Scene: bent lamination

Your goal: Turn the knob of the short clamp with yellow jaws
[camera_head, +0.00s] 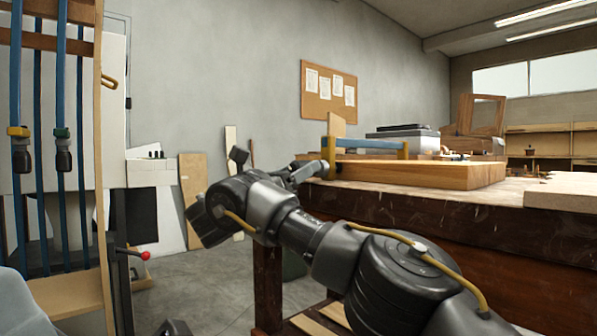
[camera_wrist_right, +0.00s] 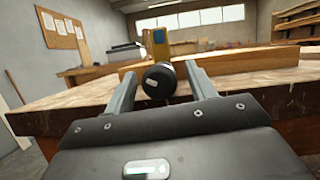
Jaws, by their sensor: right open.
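The short clamp (camera_head: 370,143) has a blue bar and yellow jaws, and sits at the left end of a wooden board on the workbench. Its black knob (camera_wrist_right: 158,81) faces the camera in the right wrist view, with a yellow jaw (camera_wrist_right: 157,46) behind it. My right gripper (camera_head: 308,171) reaches in from the left of the clamp. In the right wrist view its two fingers stand open on either side of the knob, with gaps visible. In the head view the knob is largely hidden by the gripper. My left gripper is not seen.
The wooden board (camera_head: 450,175) lies on the workbench (camera_head: 420,198), whose front edge is near my right arm. A grey-lidded box (camera_head: 402,135) stands behind. A rack at left holds long blue clamps (camera_head: 62,120). Open floor lies between rack and workbench.

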